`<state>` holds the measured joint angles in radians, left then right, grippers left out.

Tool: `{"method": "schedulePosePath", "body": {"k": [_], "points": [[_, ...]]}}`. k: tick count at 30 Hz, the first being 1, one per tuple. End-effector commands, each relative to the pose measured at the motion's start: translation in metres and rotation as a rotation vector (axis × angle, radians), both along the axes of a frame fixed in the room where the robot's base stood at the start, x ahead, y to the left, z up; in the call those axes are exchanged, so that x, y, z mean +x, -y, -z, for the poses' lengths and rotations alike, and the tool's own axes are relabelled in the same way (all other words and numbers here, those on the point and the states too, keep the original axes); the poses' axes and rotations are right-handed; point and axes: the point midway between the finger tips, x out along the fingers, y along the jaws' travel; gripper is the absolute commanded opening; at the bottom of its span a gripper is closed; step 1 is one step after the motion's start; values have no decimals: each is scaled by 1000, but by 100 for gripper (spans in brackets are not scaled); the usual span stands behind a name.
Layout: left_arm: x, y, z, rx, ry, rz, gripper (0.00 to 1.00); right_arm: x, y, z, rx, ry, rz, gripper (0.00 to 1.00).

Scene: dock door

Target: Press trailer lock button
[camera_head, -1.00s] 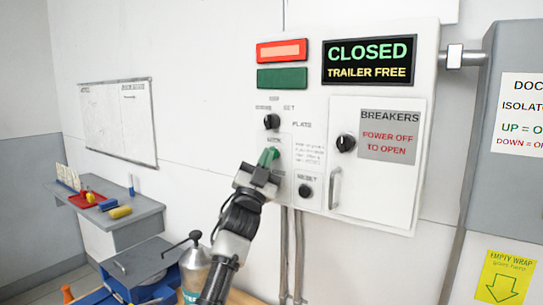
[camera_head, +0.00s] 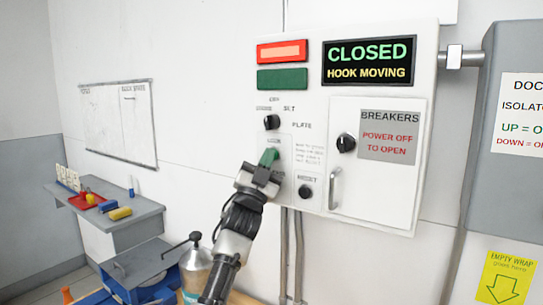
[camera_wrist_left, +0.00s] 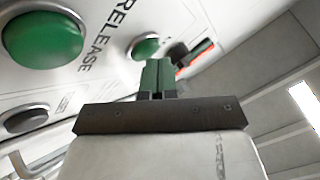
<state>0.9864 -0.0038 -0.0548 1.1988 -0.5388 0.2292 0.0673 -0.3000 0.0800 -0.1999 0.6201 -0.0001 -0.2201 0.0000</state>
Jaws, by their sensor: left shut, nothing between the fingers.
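The lock button (camera_wrist_left: 147,45) is a round green button with a grey collar, just beyond my fingertips in the left wrist view. In the head view, my fingers hide it below the LOCK label (camera_head: 273,141). My left gripper (camera_head: 269,157) has green fingers, shut and empty, with tips at the panel below that label. It also shows in the left wrist view (camera_wrist_left: 157,75), with the tips overlapping the lock button's lower edge; I cannot tell whether they touch it. A larger green button (camera_wrist_left: 45,38) sits beside the RELEASE lettering. My right gripper is not in view.
The control box display (camera_head: 369,62) reads CLOSED, HOOK MOVING. The red lamp (camera_head: 281,51) is lit above a dark green lamp (camera_head: 282,78). A black reset button (camera_head: 305,191), selector knob (camera_head: 271,122) and breaker door handle (camera_head: 335,188) are nearby. A shelf (camera_head: 130,218) stands left.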

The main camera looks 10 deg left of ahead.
Motion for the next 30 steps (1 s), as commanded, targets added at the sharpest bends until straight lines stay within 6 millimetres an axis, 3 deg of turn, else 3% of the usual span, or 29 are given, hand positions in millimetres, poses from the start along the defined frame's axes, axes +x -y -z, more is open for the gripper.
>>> {"method": "schedulePosePath", "body": {"k": [9, 20, 30], "points": [[-13, -5, 1, 0, -1, 0, 0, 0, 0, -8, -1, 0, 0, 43], [-16, -6, 0, 1, -1, -1, 0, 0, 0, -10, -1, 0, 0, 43], [-47, -18, -1, 1, -1, -1, 0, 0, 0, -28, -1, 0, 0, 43]]}}
